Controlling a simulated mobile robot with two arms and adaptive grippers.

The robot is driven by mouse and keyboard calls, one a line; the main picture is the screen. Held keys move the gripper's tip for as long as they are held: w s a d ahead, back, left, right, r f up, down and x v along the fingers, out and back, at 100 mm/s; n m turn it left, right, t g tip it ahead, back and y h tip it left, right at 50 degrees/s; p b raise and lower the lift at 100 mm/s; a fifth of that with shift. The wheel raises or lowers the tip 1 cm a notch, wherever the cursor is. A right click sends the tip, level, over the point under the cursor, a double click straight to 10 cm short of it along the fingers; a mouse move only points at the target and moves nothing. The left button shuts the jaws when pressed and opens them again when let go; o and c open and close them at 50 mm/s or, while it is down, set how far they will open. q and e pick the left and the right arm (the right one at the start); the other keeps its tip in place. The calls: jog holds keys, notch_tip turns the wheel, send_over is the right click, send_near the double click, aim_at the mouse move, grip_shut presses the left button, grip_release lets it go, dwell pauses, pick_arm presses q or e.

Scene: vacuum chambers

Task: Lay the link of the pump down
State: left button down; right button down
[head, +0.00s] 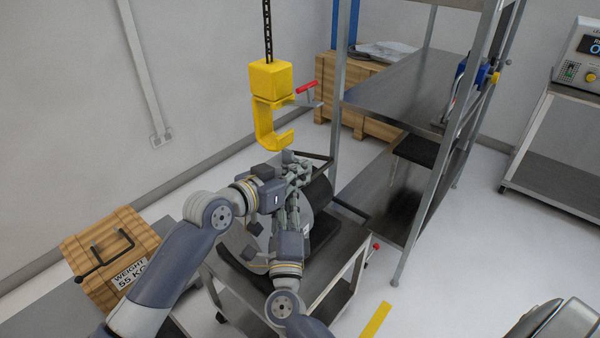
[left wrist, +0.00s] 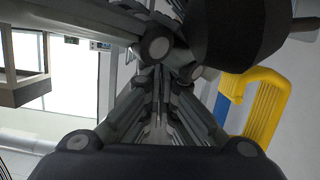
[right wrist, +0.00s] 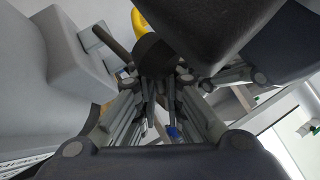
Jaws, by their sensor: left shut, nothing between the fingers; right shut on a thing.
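The pump (head: 237,240), a grey rounded body with a dark cylinder at its right, sits on a wheeled cart, partly hidden by my arms. My left gripper (head: 303,168) is above the pump, below the yellow hook, shut and empty; its closed fingers also show in the left wrist view (left wrist: 160,85). My right gripper (head: 292,192) is just nearer, shut on a dark piece (right wrist: 153,52) that shows at its fingertips in the right wrist view. I take this piece for the link; in the head view the fingers hide it, and its tilt cannot be told.
The yellow hook (head: 267,120) hangs on a chain close above the grippers, apart from the pump. A wooden weight crate (head: 108,243) stands at the left, a metal shelf (head: 405,85) at the right.

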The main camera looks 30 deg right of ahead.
pick_arm(q)
jog(key=shift+f, duration=0.15)
pick_arm(e)
jog(key=shift+a, duration=0.25)
